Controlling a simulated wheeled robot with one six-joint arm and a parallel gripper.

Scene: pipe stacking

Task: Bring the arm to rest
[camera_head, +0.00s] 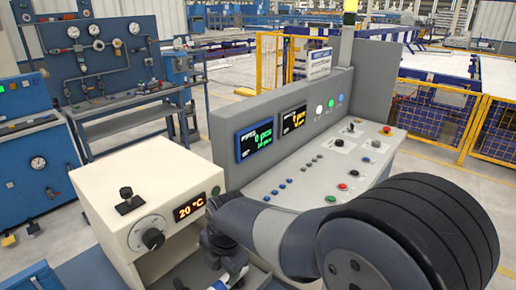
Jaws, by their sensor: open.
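My arm reaches in from the lower right, its thick dark elbow in front of the control desk. A slimmer link runs left to the wrist beside the cream box. My gripper (226,276) hangs below the wrist at the bottom edge, small and partly cut off. It is open; I see nothing held in it, though its fingertips are hard to make out. No pipe can be made out near it.
The cream box (120,190) with a knob and a "20 °C" display stands close left of the wrist. The grey control desk (270,185) with screens and buttons lies behind the arm. A blue workbench (105,75) stands at the back left, yellow fencing (430,115) at the right.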

